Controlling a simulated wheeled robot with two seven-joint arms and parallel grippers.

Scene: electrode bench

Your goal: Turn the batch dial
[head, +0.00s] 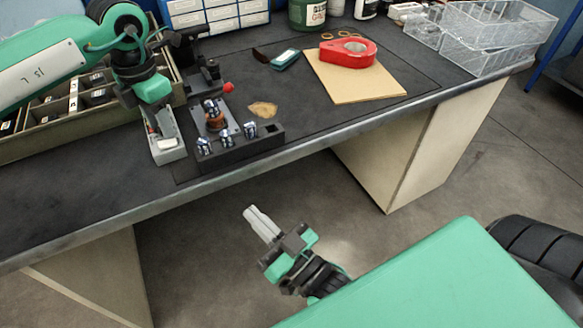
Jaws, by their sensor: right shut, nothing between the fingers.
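My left gripper (160,131) reaches down onto or just above this unit. Its fingers blend with the grey unit, so I cannot tell their opening or whether they touch it. Any dial there is hidden or too small to make out. My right gripper (257,222) is in front of the bench, below its top, over the floor. Its light fingers are together and empty.
A dark block (262,146) with several shiny electrodes stands right of the grey unit. Behind is a dark stand with a red knob (228,87). A sectioned tray (60,140) lies left. A red tape dispenser (347,52) sits on a tan board (350,85). Clear baskets (490,40) stand far right.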

